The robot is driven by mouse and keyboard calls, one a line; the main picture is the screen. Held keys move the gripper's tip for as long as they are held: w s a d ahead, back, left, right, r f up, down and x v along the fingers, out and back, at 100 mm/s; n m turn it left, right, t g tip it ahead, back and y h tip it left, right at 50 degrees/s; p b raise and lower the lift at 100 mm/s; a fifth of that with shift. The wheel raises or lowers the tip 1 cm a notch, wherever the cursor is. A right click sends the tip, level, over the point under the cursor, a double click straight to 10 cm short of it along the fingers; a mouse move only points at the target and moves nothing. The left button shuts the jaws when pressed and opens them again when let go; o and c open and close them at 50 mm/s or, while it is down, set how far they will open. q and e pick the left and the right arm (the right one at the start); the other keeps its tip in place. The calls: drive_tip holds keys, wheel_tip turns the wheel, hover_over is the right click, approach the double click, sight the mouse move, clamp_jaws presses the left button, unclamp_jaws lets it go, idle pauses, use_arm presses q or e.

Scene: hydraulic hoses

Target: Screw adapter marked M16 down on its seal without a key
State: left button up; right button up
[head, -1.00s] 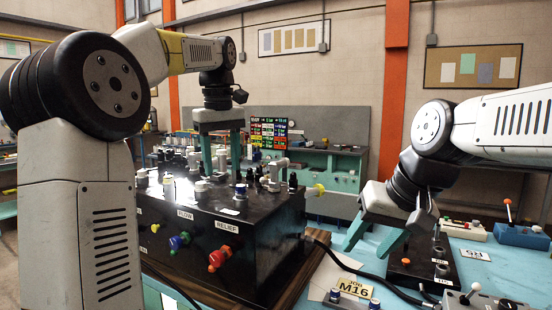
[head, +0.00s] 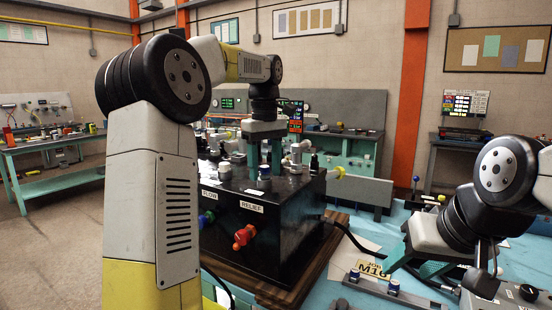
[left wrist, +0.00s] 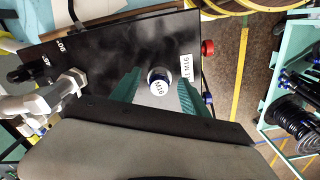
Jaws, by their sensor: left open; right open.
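The left wrist view shows gaps between the adapter and both fingers (left wrist: 160,98). Its seal is hidden. My right gripper (head: 403,273) is open and empty over the bench at the right.
Several other fittings stand on the block; an angled metal fitting (left wrist: 55,95) is close to the left gripper. Red (head: 243,237) and blue knobs project from the block's front.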

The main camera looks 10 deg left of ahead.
use_arm(q)
drive_tip(key=c, duration=1.1)
drive_tip(key=o, duration=1.1)
